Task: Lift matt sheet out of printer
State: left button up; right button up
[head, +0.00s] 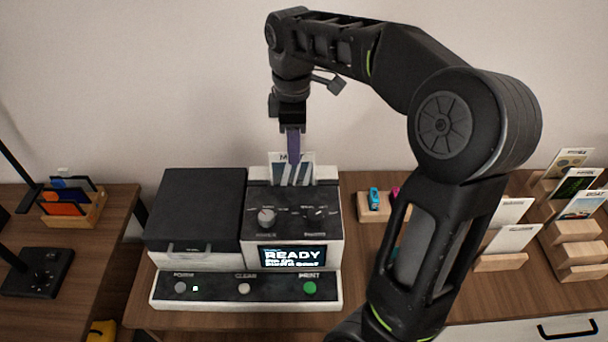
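The printer (192,258) stands on the wooden table, with a dark top, two knobs and a lit screen (290,256) reading READY. A white sheet with dark stripes and a partly covered label, the matt sheet (304,173), stands upright in the slot at the printer's back right. My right gripper (293,158) points straight down over the sheet, its purple fingers overlapping the sheet's upper middle. The view does not show whether the fingers are closed on the sheet. My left gripper is not in view.
A card holder (72,212) stands on the left table. Wooden stands (578,252) with printed cards fill the right side. A small block (374,206) with coloured items sits right of the printer, partly behind my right arm.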

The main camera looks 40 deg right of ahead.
aim_at(293, 179)
jog(key=shift+s+a+f, duration=0.1)
jog(key=shift+a+f, duration=0.05)
jog(key=shift+f, duration=0.45)
jog(key=shift+a+f, duration=0.1)
jog(key=shift+f, duration=0.45)
jog(key=shift+f, duration=0.15)
notch_tip(293, 179, down, 5)
jog(key=shift+p, duration=0.65)
grip_shut()
